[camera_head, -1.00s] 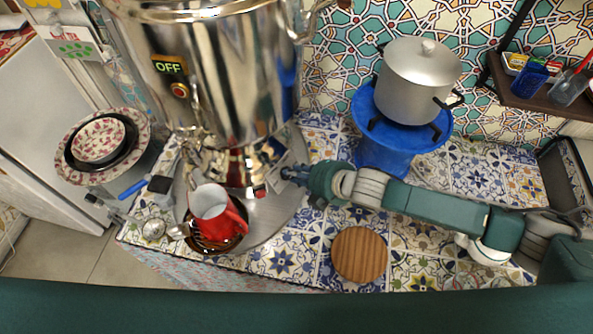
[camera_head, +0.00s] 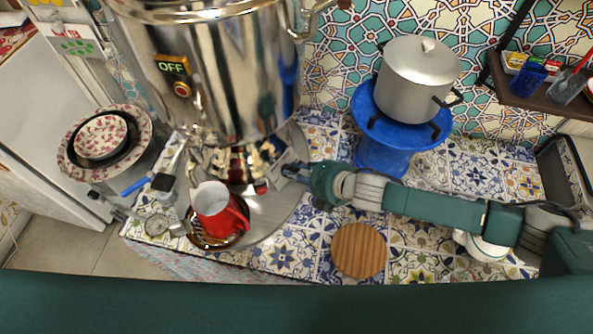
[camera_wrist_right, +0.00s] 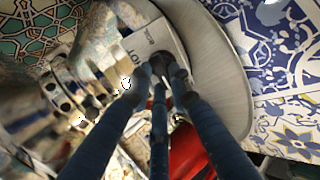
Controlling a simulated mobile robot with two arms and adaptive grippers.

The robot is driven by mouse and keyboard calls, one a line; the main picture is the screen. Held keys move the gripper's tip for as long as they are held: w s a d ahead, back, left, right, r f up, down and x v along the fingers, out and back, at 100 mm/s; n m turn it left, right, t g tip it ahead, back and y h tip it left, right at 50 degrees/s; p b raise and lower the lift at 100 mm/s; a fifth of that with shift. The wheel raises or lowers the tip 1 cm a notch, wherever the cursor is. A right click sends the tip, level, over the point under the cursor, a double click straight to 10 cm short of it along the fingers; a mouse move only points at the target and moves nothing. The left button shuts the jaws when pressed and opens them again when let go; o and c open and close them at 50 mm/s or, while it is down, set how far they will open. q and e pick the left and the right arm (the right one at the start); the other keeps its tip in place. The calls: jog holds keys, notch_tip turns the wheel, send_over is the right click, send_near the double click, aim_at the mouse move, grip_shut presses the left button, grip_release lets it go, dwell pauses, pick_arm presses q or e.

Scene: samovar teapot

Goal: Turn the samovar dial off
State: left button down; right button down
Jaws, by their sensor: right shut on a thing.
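The large shiny metal samovar (camera_head: 225,75) stands at the upper left of the head view. A sign on it reads OFF (camera_head: 172,66), with a red round light or button (camera_head: 182,89) just below. My right gripper (camera_head: 290,170) reaches the right side of the samovar's base. In the right wrist view, its blue-grey fingers (camera_wrist_right: 164,78) close on a dark round dial (camera_wrist_right: 163,57) beside a pale label plate (camera_wrist_right: 150,42). Fingers hide part of the dial, so its pointing direction is unclear. My left gripper is out of view.
A red cup (camera_head: 218,222) sits on a dark saucer in front of the samovar. A blue stove (camera_head: 385,155) with a grey pot (camera_head: 416,80) stands behind my right forearm. A round wooden board (camera_head: 358,250) lies in front. Bowls (camera_head: 104,140) stand at left.

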jog(key=shift+d+f, duration=0.1)
jog(key=shift+d, duration=0.05)
jog(key=c, duration=1.6)
grip_release()
jog(key=shift+o, duration=0.2)
jog(key=v, duration=1.2)
jog(key=shift+s, duration=0.1)
